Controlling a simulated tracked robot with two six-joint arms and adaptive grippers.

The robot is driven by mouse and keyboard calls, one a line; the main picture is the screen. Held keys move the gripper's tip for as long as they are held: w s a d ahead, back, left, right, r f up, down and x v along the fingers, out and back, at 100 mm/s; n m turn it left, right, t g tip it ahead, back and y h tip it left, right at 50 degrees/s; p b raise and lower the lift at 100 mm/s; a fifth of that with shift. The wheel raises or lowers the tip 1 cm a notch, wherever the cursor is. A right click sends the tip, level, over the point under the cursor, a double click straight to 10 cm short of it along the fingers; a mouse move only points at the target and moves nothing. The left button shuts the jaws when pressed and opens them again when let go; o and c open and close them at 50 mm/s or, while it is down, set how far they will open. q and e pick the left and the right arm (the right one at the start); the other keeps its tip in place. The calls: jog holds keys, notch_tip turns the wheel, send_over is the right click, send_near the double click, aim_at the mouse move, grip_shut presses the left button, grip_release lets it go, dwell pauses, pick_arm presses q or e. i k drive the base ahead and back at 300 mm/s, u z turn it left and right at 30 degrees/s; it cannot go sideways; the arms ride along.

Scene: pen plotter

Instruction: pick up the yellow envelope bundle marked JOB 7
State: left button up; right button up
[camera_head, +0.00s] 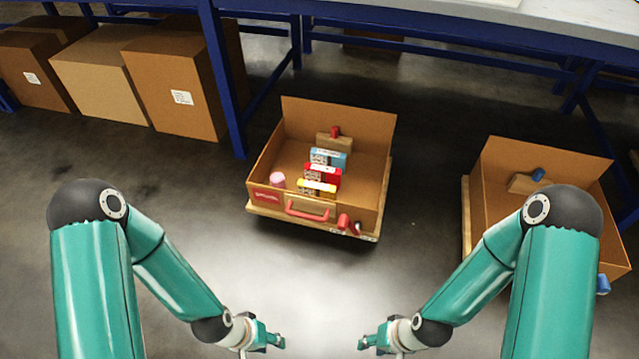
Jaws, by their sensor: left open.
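A yellow bundle (317,187) stands in the near part of an open cardboard box (264,162) in the middle of the view. Its marking is too small to read. A red bundle (322,174) and a blue bundle (328,157) stand behind it in a row. The box's front wall hides the yellow bundle's lower part. My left gripper (280,341) is open and empty, low in the view, in front of the box and apart from it. My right gripper (363,342) looks open and empty, to its right, also apart from the box.
The box has a red handle (307,213) on its front; a pink object (277,179) and a wooden block (333,141) are inside. Another open box (500,160) stands right, partly behind my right arm. Closed cartons (180,75) and blue table legs (228,80) stand behind. Floor between is clear.

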aim_at(309, 188)
jog(key=z, duration=0.2)
jog(key=i, duration=1.2)
jog(key=z, duration=0.4)
